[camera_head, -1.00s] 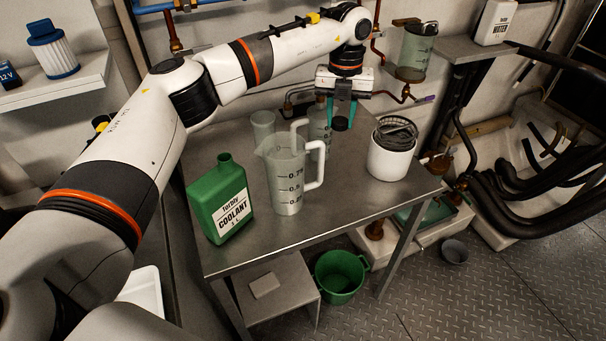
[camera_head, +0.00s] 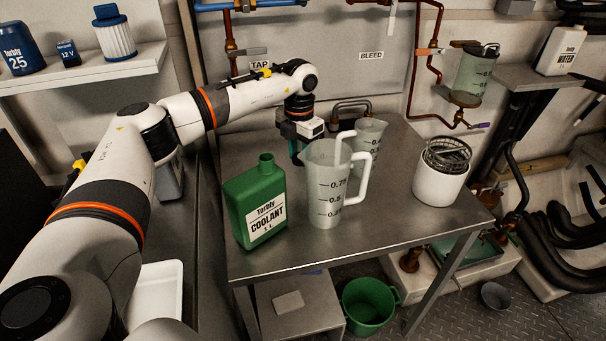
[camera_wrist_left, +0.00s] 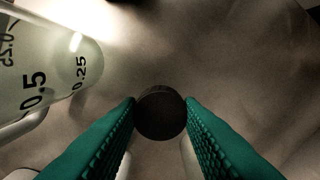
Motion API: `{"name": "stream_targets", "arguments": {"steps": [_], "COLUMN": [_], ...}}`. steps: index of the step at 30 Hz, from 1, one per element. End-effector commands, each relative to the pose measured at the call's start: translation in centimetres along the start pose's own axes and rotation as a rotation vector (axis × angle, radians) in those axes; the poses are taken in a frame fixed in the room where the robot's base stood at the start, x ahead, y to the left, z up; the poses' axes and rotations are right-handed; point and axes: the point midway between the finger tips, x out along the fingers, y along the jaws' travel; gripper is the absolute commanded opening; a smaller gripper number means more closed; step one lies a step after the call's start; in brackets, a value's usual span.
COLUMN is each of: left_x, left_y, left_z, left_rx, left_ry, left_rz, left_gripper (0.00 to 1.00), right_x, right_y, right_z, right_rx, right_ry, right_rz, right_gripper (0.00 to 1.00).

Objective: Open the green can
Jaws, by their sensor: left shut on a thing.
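The green can (camera_head: 255,204), labelled coolant, stands upright at the table's left front. Its green neck (camera_head: 266,160) shows no cap on it. My left gripper (camera_head: 297,158) is behind and to the right of the can, low near the tabletop, with its fingertips partly hidden by the large measuring jug (camera_head: 325,190). In the left wrist view, its teal fingers (camera_wrist_left: 160,116) are shut on a round black cap (camera_wrist_left: 159,113). The cap is close to the table surface; I cannot tell if it touches. My right gripper is not in view.
A smaller jug (camera_head: 371,140) stands behind the large one. A white tub (camera_head: 438,184) with a wire basket is at the table's right. A green bucket (camera_head: 369,308) is on the floor below. The tabletop (camera_head: 385,215) is clear between jug and tub.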

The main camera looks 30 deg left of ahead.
Motion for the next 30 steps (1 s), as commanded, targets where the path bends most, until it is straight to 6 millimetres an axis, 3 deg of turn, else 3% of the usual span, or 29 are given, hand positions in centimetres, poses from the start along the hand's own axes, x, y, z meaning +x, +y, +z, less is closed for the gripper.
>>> {"name": "stream_targets", "arguments": {"steps": [3,11,18,29,30], "left_x": [2.3,4.4,7.5,7.9,7.8], "left_y": [0.0,0.1,0.0,0.0,0.0], "left_z": [0.0,-0.1,0.0,-0.1,-0.1], "left_rx": [-0.001,-0.001,-0.001,-0.001,-0.001], "left_ry": [-0.002,-0.001,0.0,0.001,0.001], "left_rz": [0.0,0.0,0.0,0.0,0.0], "left_gripper": [0.05,0.05,0.05,0.05,0.38], "right_x": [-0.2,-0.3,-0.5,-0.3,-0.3], "right_y": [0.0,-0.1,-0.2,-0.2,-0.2], "right_z": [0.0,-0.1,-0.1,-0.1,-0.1], "right_rx": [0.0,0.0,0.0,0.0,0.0], "right_ry": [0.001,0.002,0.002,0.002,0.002], "right_rz": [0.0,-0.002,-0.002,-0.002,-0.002], "right_gripper": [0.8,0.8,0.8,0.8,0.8]}}
